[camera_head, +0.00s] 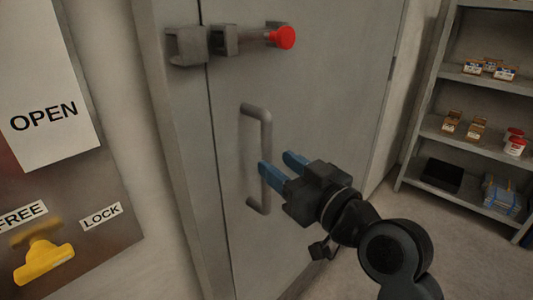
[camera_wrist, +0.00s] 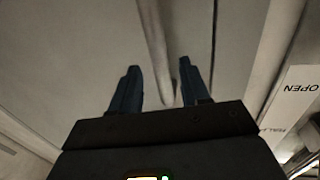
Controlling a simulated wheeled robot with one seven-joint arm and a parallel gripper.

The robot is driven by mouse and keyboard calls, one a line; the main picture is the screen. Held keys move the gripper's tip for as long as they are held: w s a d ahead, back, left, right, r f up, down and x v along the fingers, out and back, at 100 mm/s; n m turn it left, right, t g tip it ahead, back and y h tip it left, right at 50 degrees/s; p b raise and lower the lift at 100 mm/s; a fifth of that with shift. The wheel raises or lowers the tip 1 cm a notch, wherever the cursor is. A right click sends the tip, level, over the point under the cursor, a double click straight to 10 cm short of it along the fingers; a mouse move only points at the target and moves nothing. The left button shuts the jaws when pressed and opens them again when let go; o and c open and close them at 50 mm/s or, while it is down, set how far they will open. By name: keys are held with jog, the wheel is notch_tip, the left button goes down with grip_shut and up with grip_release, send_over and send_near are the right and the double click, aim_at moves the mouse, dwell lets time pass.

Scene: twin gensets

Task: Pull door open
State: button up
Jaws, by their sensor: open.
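The grey door (camera_head: 310,100) fills the middle of the head view and looks closed against its frame. Its vertical bar handle (camera_head: 266,135) is on the door's left part; it also shows in the wrist view (camera_wrist: 153,40). Above it is a bolt with a red knob (camera_head: 283,37); the bolt's bar appears drawn to the right of the frame bracket (camera_head: 185,46). My gripper (camera_head: 276,165) is open, its blue fingers at the lower half of the handle. In the wrist view, the handle runs between the two fingers (camera_wrist: 160,85). Contact cannot be told.
On the left wall is a panel with an OPEN sign (camera_head: 45,115), FREE and LOCK labels and a yellow knob (camera_head: 43,265). A shelf unit (camera_head: 455,135) with small boxes and tubs stands at the right. Some floor (camera_head: 365,225) shows clear before it.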

aim_at(270, 158)
jog(key=x, duration=0.5)
jog(key=shift+s, duration=0.1)
grip_shut()
dwell(0.3)
jog(key=shift+d, duration=0.1)
